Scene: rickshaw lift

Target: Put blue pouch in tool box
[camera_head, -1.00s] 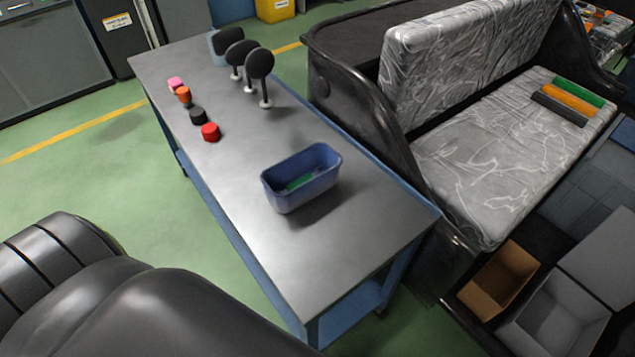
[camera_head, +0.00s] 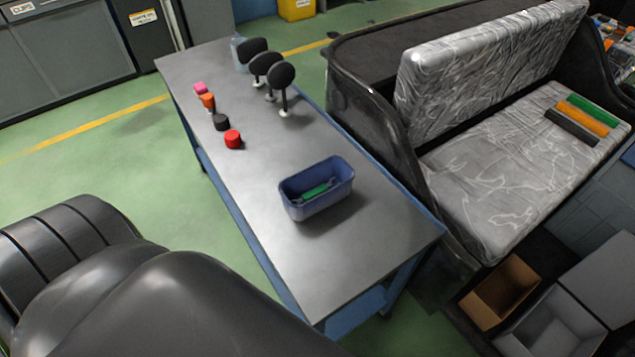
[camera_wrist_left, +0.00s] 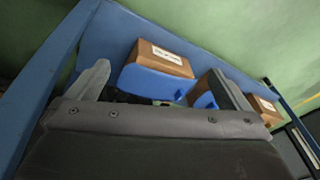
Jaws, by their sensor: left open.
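In the left wrist view, a smooth blue object (camera_wrist_left: 152,82), which looks like the blue pouch, lies in front of a labelled brown box (camera_wrist_left: 165,58) on a blue shelf. My left gripper (camera_wrist_left: 158,76) is open, with its two grey fingers spread on either side of this blue object. I cannot tell whether they touch it. A second, smaller blue piece (camera_wrist_left: 204,100) shows by the right finger. In the head view, an open blue bin (camera_head: 330,202), possibly the tool box, stands on the grey table with a green item inside. My right gripper is in neither view.
The grey table (camera_head: 290,245) has red, black, orange and pink small items along its left edge and black round-headed stands at the back. A rickshaw seat (camera_head: 500,185) with coloured rolls stands at right. Open brown (camera_head: 502,290) and grey boxes lie lower right. Green floor is clear at left.

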